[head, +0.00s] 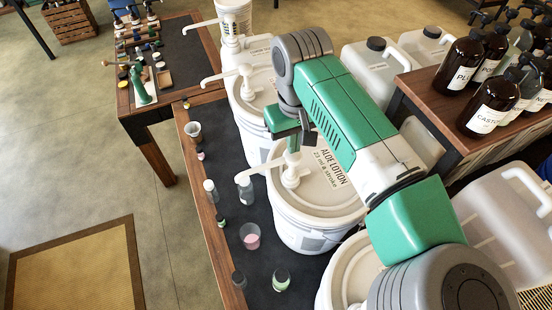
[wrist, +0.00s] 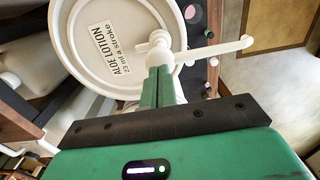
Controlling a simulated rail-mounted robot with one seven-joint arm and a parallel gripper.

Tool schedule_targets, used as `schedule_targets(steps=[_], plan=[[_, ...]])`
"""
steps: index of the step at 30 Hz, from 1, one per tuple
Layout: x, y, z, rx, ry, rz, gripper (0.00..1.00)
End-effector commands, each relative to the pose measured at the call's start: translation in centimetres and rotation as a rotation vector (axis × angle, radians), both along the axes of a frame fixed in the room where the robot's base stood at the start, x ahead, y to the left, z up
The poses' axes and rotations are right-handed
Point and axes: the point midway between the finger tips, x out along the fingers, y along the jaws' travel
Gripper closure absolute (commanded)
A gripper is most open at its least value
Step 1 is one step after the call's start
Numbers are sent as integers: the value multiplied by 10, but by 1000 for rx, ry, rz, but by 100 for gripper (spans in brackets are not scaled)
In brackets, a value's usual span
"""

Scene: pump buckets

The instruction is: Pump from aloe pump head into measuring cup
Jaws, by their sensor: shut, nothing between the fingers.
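The aloe lotion bucket (head: 318,238) is white, with "ALOE LOTION" printed on its lid; the lid also shows in the wrist view (wrist: 80,75). Its white pump head (head: 291,178) rises from the lid, and its spout reaches left past the rim. The pump head also shows in the wrist view (wrist: 157,42). A clear vessel (head: 247,192) stands near the spout's tip; I cannot tell whether it is the measuring cup. My gripper (head: 293,150) has its green fingers together, pointing down at the pump head. The fingertips (wrist: 158,70) overlap it in view; contact is unclear.
A clear cup with pink contents (head: 250,237) and small bottles stand on the dark bench strip (head: 262,262). Other pump buckets (head: 250,95) stand behind and in front of the aloe one. Brown bottles (head: 495,105) fill a table at right.

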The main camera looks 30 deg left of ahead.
Motion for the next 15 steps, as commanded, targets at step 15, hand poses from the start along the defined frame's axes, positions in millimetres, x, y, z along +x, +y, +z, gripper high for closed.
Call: schedule_targets(steps=[15], plan=[[0, 0, -23, 0, 1, 0, 100]])
